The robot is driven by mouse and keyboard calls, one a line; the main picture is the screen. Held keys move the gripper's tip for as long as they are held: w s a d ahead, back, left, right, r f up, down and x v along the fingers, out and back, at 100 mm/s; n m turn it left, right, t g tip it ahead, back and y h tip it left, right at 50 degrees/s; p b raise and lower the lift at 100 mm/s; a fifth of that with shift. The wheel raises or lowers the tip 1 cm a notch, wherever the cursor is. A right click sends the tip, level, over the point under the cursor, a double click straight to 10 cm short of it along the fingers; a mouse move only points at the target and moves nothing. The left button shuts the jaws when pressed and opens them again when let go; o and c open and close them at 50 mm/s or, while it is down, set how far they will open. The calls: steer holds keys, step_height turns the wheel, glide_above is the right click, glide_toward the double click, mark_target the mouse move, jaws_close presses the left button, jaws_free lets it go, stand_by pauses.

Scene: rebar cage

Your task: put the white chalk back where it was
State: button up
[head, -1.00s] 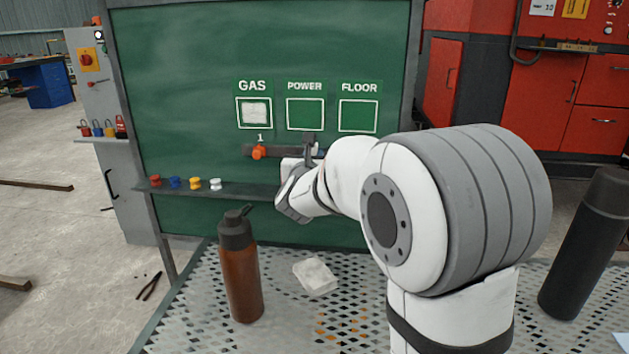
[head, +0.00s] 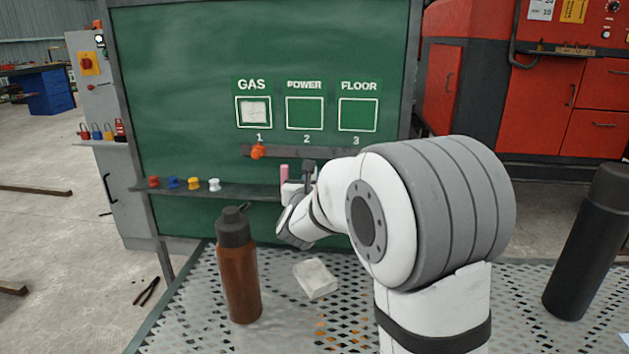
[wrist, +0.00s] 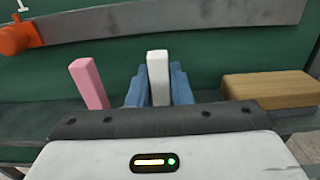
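The white chalk (wrist: 158,78) stands upright between the blue fingers of my gripper (wrist: 158,88) in the wrist view, with a finger against each side. Its lower end is hidden behind my gripper body. A pink chalk (wrist: 89,84) stands to the left, slightly tilted in that view and apart from the fingers. The pink chalk also shows in the head view (head: 284,174), just left of my gripper (head: 309,172), at the board's ledge (head: 245,190). The white chalk cannot be made out clearly in the head view.
A wooden block (wrist: 268,89) lies right of my gripper. A dark rail (head: 350,154) with an orange knob (head: 258,152) is above. Several coloured magnets (head: 194,184) sit on the left ledge. A brown bottle (head: 238,275) and white cloth (head: 316,278) are on the perforated table.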

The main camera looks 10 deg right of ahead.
steer(key=o, duration=0.4)
steer(key=shift+c, duration=0.2)
steer(key=shift+r, duration=0.1)
steer(key=shift+s+r+p, duration=0.1)
steer(key=shift+p, duration=0.25)
steer(key=v, duration=1.2)
steer(key=shift+p, duration=0.35)
